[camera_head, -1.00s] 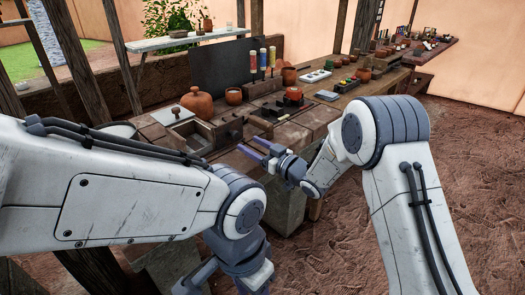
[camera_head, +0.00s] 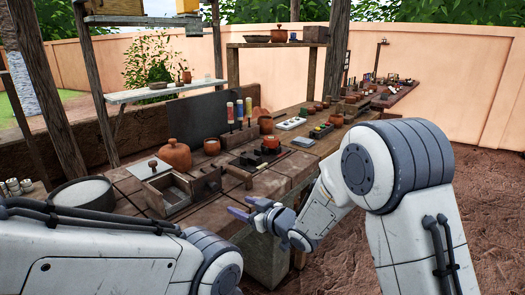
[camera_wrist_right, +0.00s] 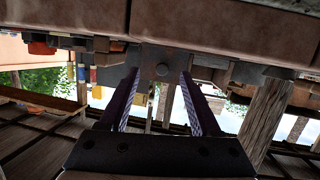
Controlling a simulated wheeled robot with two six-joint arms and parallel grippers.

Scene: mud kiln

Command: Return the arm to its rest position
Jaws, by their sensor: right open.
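My right gripper (camera_head: 250,211) is at the front edge of the wooden workbench (camera_head: 262,187) in the head view. Its two fingers are apart with nothing between them; they also show apart in the right wrist view (camera_wrist_right: 160,95). My right arm (camera_head: 405,180) bends in from the right side. My left arm (camera_head: 110,255) comes in from the left, and its gripper is out of the frame.
On the bench are a lidded clay jar (camera_head: 175,156), an open wooden box (camera_head: 168,188), a small orange pot (camera_head: 271,142) and several colored tubes (camera_head: 239,110). A round basin (camera_head: 82,193) stands at left. Bare ground (camera_head: 350,255) lies at lower right.

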